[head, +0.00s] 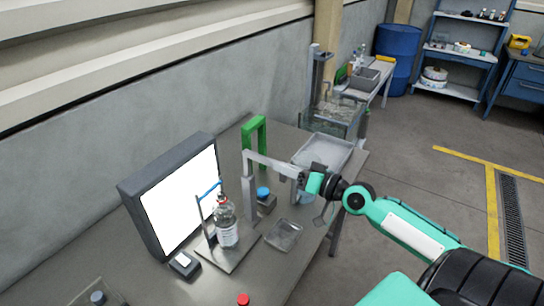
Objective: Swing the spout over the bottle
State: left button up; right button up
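The bottle (227,229) is clear with a white label and a red top. It stands upright on a flat metal plate (243,254) in front of a bright panel. The spout (270,164) looks to be the grey horizontal arm at the top of a grey post (249,203), right of the bottle. It points right, away from the bottle. My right gripper (303,181) is at the spout's right end, touching or very close to it. Its fingers are too small and overlapped to show whether they are closed. My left gripper is not in view.
The lit panel (186,199) stands behind the bottle. A thin stand with a blue bar (209,189) is beside the bottle. A green frame (254,143), a blue-capped jar (264,194), a small clear tray (284,235) and a larger grey tray (323,149) surround the post.

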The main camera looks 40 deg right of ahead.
aim_at(272, 161)
jog(key=p+x, duration=0.1)
jog(key=x, duration=0.2)
jog(key=shift+r+p, duration=0.15)
jog(key=shift+p, duration=0.15)
jog(key=shift+p+x, duration=0.35)
jog(key=shift+x, duration=0.6)
grip_shut()
